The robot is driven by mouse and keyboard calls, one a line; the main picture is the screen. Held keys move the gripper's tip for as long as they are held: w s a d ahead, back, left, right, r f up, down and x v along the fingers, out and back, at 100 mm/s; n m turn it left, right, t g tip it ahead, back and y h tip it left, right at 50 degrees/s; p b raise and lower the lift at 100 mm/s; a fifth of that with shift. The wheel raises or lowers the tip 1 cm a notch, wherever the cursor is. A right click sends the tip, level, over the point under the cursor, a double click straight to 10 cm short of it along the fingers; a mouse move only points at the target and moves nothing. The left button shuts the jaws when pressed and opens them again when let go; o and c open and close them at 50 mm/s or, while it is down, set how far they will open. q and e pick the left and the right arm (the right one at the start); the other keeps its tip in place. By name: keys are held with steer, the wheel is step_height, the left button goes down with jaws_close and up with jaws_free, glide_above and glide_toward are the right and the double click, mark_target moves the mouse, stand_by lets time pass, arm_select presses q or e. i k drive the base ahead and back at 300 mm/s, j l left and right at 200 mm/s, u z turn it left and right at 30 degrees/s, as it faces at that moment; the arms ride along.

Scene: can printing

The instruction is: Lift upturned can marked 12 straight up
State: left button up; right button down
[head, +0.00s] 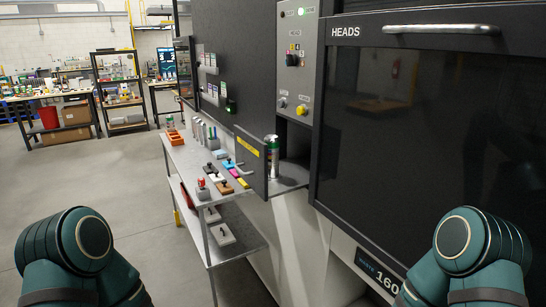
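No number 12 is readable on any can. A silver and green can (272,144) stands in the machine's open niche beside a dark yellow-labelled door. Whether any of these is upturned I cannot tell. My two teal arms show only as rounded joints in the lower left and lower right corners. Both my grippers are out of view.
The open door (250,160) stands out over the table edge. Small coloured blocks and an orange tray (175,138) lie on the table. The large black HEADS panel (420,120) fills the right. The floor at left is clear.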

mark_target(273, 141)
steer(key=j+z, duration=0.1)
steer(key=z, duration=0.4)
steer(key=i+j+z, duration=0.1)
steer(key=z, duration=0.4)
steer(key=j+z, duration=0.3)
steer(key=j, duration=0.2)
steer(key=j+z, duration=0.35)
steer(key=j, duration=0.15)
steer(key=j+z, duration=0.1)
steer(key=j, duration=0.4)
steer(key=k+j+z, duration=0.15)
steer(key=j, duration=0.35)
